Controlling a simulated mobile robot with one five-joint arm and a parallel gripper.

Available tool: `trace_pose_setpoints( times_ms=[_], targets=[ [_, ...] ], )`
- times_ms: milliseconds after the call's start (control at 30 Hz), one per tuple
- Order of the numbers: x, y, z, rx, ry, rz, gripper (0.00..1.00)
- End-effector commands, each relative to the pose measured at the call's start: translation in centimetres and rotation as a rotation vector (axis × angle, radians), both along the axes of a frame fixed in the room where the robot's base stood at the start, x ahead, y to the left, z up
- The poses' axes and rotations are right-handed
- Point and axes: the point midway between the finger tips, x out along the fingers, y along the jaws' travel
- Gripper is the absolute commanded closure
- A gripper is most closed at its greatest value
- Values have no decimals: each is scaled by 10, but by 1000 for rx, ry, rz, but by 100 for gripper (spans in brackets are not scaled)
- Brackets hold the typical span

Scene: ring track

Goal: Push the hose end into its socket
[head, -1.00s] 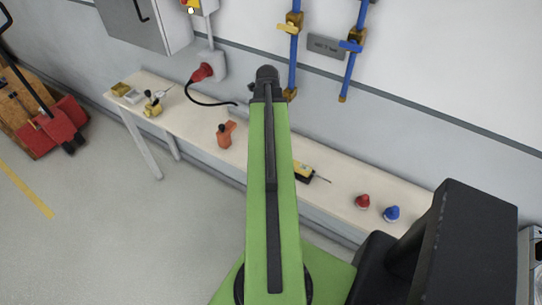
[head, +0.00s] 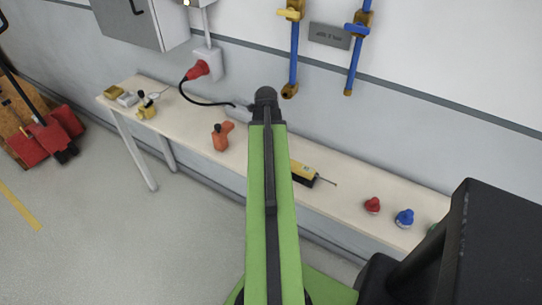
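I cannot single out a loose hose end or its socket with certainty. Two blue pipes hang on the wall: the left pipe (head: 294,55) has a yellow valve handle, the right pipe (head: 355,60) a blue one. Both end in brass-coloured fittings above the bench. A red fitting (head: 372,205) and a blue fitting (head: 404,218) stand on the right part of the bench, and a green thing (head: 432,229) shows partly behind my black body part. My green arm reaches up the middle, below the left pipe's end. My gripper is hidden beyond the arm's dark tip.
A long pale bench (head: 190,118) runs along the wall. It carries an orange tool (head: 222,136), a yellow-black device (head: 305,172) and small items at its left end. A red plug (head: 197,70) with black cable meets a wall box. A red pallet truck (head: 45,140) stands left; floor between is free.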

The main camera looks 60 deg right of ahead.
Motion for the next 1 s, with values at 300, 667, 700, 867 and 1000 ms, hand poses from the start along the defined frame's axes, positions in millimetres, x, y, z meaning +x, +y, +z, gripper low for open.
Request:
trace_pose_setpoints(
  times_ms=[300, 667, 700, 867, 1000],
  targets=[
    [0, 0, 2, 0, 0, 0, 81],
    [0, 0, 2, 0, 0, 1, 100],
    [0, 0, 2, 0, 0, 1, 100],
    [0, 0, 3, 0, 0, 1, 100],
    [0, 0, 9, 0, 0, 1, 100]
  ],
)
